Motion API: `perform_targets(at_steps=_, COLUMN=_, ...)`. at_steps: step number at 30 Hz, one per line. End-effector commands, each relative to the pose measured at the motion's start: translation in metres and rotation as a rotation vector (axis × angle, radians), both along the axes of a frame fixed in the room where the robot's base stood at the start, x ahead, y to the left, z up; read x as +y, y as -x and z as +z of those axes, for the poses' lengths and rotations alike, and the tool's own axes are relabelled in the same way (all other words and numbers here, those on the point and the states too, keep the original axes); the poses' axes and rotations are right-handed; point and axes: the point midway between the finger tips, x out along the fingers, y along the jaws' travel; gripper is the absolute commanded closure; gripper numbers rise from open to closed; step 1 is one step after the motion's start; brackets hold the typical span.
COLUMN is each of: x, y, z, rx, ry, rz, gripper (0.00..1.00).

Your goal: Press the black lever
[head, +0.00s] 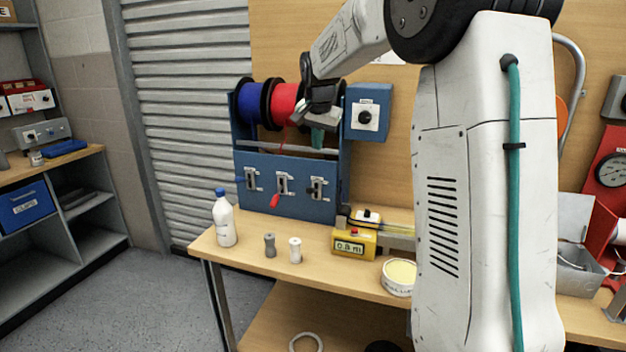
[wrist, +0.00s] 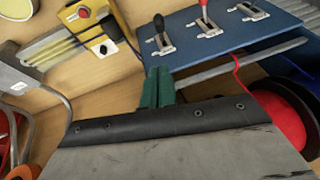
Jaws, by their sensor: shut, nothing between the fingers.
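The black lever (head: 316,191) is at the right-hand slot of the blue panel (head: 300,208). It also shows in the wrist view (wrist: 159,24), at the top middle. The red lever (head: 275,199) hangs from the middle slot, and it shows beside the black one in the wrist view (wrist: 204,8). My gripper (head: 318,140) is above the panel, in front of the spools and apart from the levers. Its green fingers show closed together in the wrist view (wrist: 157,88), with nothing between them. The black lever lies beyond their tips there.
Blue (head: 254,104) and red (head: 285,101) wire spools sit above the panel. A blue switch box (head: 369,112) is to their right. My arm hides the right middle.

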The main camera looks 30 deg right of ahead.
Motion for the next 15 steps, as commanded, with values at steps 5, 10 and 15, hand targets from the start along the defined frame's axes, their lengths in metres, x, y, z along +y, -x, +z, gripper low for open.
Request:
perform_targets(at_steps=5, x=-0.0122, y=-0.0129, z=-0.0044, rx=-0.015, ry=-0.002, rz=-0.033, gripper=1.0)
perform_targets(at_steps=10, x=-0.0119, y=-0.0125, z=-0.0044, rx=-0.014, ry=-0.003, rz=-0.033, gripper=1.0)
perform_targets(at_steps=15, x=-0.012, y=-0.013, z=-0.0068, rx=-0.013, ry=-0.003, rz=-0.032, gripper=1.0)
